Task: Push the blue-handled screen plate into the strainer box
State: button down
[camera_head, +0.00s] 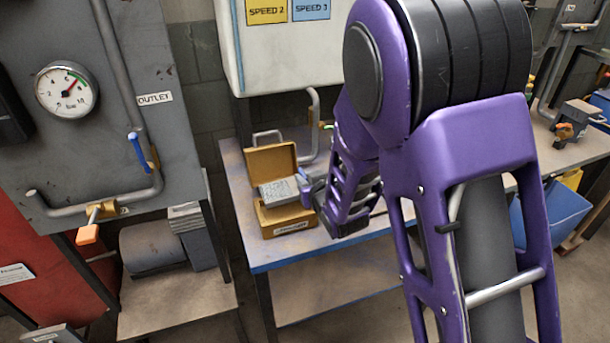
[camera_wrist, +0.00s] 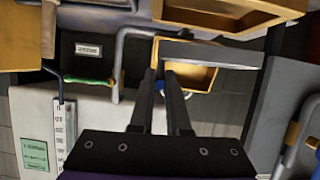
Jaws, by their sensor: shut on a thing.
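The strainer box (camera_head: 288,218) is ochre, with its lid (camera_head: 270,157) standing open at the back. The grey perforated screen plate (camera_head: 279,191) sits tilted at the mouth of the box, between box and lid, mostly above the rim. In the wrist view the plate (camera_wrist: 210,54) shows nearly edge-on, with ochre parts of the box around it. My gripper (camera_head: 309,190) is at the plate's right side. In the wrist view my gripper's fingers (camera_wrist: 161,78) are closed around the blue handle (camera_wrist: 160,87), which they mostly hide. Whether the plate touches the box is unclear.
The box stands on a blue-edged workbench (camera_head: 244,237), with clear surface in front. Grey pipes (camera_head: 312,125) rise behind the box, below a white cabinet (camera_head: 290,55). A grey panel with a gauge (camera_head: 66,90) and valves stands left. A blue bin (camera_head: 555,218) is at right.

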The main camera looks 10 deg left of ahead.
notch_tip(320, 180, down, 2)
jog(key=shift+f+b, duration=0.1)
jog(key=shift+b, duration=0.3)
jog(key=shift+b, duration=0.3)
jog(key=shift+f+b, duration=0.55)
jog(key=shift+b, duration=0.25)
jog(key=shift+m+b, duration=0.3)
jog(key=shift+b, duration=0.35)
dwell(0.8)
jog(key=shift+f+b, duration=0.35)
jog(key=shift+f, duration=0.9)
dwell(0.6)
jog(key=c, duration=0.8)
grip_release()
jog(key=shift+f, duration=0.1)
